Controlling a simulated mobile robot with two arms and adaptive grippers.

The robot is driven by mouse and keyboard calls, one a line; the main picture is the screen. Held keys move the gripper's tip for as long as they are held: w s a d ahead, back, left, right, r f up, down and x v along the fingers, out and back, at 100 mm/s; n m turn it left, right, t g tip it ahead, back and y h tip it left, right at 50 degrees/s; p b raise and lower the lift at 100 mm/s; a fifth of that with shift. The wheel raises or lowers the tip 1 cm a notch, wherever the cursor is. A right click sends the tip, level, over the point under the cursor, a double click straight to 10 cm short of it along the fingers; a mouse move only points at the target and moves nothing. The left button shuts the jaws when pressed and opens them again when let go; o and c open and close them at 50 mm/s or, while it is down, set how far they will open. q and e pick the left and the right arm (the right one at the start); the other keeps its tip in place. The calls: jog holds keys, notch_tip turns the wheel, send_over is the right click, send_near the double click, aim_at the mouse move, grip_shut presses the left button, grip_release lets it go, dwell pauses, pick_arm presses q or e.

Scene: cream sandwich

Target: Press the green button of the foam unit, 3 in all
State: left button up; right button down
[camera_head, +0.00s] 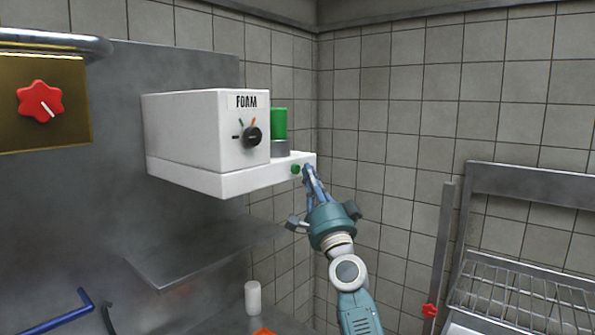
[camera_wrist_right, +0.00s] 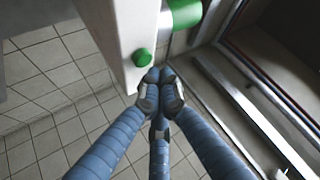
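The foam unit (camera_head: 205,130) is a white wall box marked FOAM, with a black knob (camera_head: 252,136) on its front. Its small round green button (camera_head: 295,169) sits on the front of the lower ledge at the right end. The button also shows in the right wrist view (camera_wrist_right: 142,57). My right gripper (camera_head: 308,170) has its three blue fingers drawn together, with nothing seen between them. Its tips (camera_wrist_right: 160,90) are just beside the button; whether they touch it, I cannot tell. My left gripper is not in view.
A green cylinder (camera_head: 280,123) stands on a grey base on the unit's ledge. A metal shelf (camera_head: 200,255) lies below, with a white cup (camera_head: 253,297) lower down. A wire rack (camera_head: 520,298) is at the right. A red knob (camera_head: 40,101) is at the far left.

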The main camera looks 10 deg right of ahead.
dwell(0.7)
jog(key=shift+w+a+b, duration=0.25)
jog(key=shift+w+b, duration=0.1)
jog(key=shift+w+a+b, duration=0.3)
jog(key=shift+b, duration=0.1)
dwell(0.6)
dwell(0.4)
jog(key=shift+s+d+p, duration=0.55)
jog(key=shift+s+p, duration=0.1)
jog(key=s+d+p, duration=0.1)
jog(key=s, duration=0.1)
jog(key=s+d+p, duration=0.1)
jog(key=s+d, duration=0.1)
jog(key=shift+p, duration=0.3)
